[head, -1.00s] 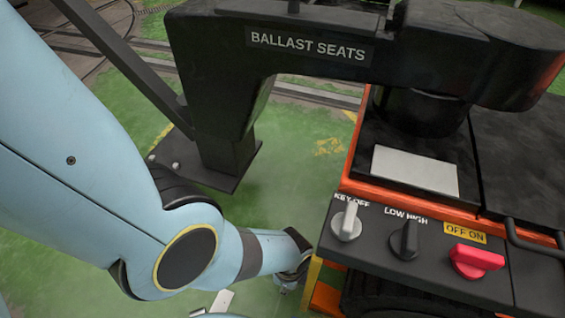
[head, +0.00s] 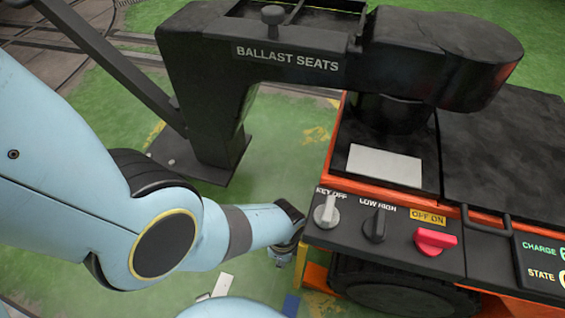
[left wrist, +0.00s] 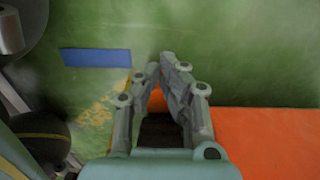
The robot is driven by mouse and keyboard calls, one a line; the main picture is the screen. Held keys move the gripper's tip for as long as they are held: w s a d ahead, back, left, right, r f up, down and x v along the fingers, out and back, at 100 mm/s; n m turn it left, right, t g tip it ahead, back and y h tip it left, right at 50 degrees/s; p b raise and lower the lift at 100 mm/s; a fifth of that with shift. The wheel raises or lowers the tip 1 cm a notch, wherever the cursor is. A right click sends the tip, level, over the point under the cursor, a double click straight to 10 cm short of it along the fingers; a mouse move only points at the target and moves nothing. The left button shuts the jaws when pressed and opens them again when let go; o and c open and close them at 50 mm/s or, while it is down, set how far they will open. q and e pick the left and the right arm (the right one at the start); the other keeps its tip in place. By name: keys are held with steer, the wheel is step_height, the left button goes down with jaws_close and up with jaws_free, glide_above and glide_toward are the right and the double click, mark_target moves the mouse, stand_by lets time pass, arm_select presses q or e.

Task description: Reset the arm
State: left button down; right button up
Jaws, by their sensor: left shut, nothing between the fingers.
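My left arm comes in from the left in the head view and bends toward the near left corner of the orange and black machine (head: 482,262). Its gripper is mostly hidden there, below the wrist by the corner. In the left wrist view the left gripper (left wrist: 157,68) has its grey fingertips together with nothing held, over green floor. The machine's orange side also shows at the right of that view (left wrist: 265,140). My right gripper is in neither view.
The machine's front panel has a grey key knob (head: 326,212), a black low/high knob (head: 375,225) and a red off/on switch (head: 435,240). A black arm labelled "BALLAST SEATS" (head: 210,95) stands behind. A blue rectangle (left wrist: 95,57) lies on the floor.

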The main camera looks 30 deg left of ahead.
arm_select(q)
steer(key=shift+r+p, duration=0.3)
steer(key=shift+r, duration=0.45)
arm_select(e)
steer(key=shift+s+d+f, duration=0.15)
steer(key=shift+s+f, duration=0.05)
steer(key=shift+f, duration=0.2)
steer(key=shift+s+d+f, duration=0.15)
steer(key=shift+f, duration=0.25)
